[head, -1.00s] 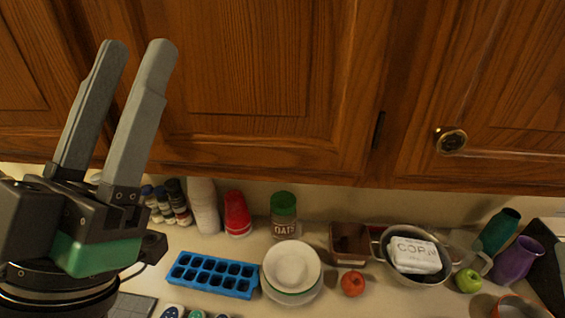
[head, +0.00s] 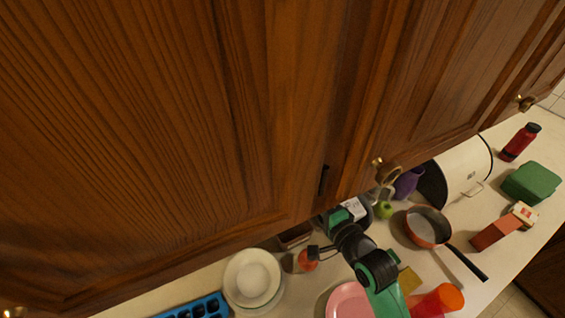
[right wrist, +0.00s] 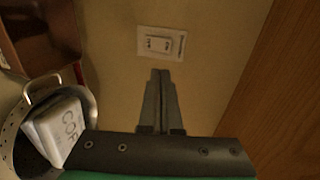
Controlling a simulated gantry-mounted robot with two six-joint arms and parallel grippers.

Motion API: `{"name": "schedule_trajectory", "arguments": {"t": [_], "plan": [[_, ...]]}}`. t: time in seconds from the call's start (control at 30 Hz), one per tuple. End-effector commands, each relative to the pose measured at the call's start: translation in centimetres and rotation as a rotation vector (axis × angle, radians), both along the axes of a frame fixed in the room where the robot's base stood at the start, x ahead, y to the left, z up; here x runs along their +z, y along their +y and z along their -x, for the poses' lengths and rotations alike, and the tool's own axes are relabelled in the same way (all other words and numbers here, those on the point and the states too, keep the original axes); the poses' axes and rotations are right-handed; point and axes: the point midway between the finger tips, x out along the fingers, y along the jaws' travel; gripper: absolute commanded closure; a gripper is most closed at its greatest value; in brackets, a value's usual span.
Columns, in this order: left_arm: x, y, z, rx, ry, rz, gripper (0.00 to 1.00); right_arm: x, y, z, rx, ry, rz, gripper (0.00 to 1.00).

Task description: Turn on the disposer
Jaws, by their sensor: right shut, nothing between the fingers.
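A white wall plate (right wrist: 143,51) with a switch panel (right wrist: 160,43) marked by small dark symbols is on the beige wall in the right wrist view. I cannot read which symbol is the disposer's. My right gripper (right wrist: 160,74) is shut and empty, with its fingertips just below the plate in that view. I cannot tell whether they touch it. In the head view, my right arm reaches under the cabinet edge and the plate is hidden. My left gripper is out of view.
A colander (right wrist: 88,101) holding a white CORN package (right wrist: 58,128) is left of my right gripper. The wooden cabinet (head: 160,120) overhangs the counter. A pan (head: 428,228), a pink plate (head: 350,302), an orange cup (head: 446,298) and a bread bin (head: 464,168) stand nearby.

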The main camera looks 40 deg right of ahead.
Motion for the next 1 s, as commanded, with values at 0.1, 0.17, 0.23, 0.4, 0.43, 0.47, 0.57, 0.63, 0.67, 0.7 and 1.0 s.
{"name": "schedule_trajectory", "arguments": {"t": [0.1,0.17,0.23,0.4,0.43,0.47,0.57,0.63,0.67,0.7,1.0], "plan": [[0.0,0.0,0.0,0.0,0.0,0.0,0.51,-0.1,-0.3,-1.1,0.0,-0.001,0.001,1.0],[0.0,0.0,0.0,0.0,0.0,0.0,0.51,-0.3,-0.5,-2.0,0.0,-0.001,0.001,1.0],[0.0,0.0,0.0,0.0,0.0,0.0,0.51,-0.5,-0.8,-3.3,0.0,-0.002,0.001,1.0],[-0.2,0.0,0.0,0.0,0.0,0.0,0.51,-1.3,-1.8,-6.9,0.001,-0.001,0.002,1.0],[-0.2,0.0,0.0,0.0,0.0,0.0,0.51,-1.4,-1.9,-7.5,0.001,0.0,0.002,1.0],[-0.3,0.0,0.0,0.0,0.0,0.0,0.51,-1.6,-2.1,-8.1,0.001,-0.001,0.002,1.0],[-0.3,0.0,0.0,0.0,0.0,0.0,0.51,-1.7,-2.6,-10.0,0.001,-0.001,0.002,1.0],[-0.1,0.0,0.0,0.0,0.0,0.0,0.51,-1.4,-2.9,-11.2,0.001,-0.002,0.002,1.0],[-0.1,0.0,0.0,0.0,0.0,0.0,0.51,-1.4,-3.0,-11.6,0.001,-0.001,0.002,1.0],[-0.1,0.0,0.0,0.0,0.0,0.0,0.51,-1.4,-3.1,-12.0,0.001,-0.001,0.002,1.0],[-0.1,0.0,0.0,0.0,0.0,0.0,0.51,-1.3,-3.4,-13.2,0.001,-0.001,0.002,1.0]]}}
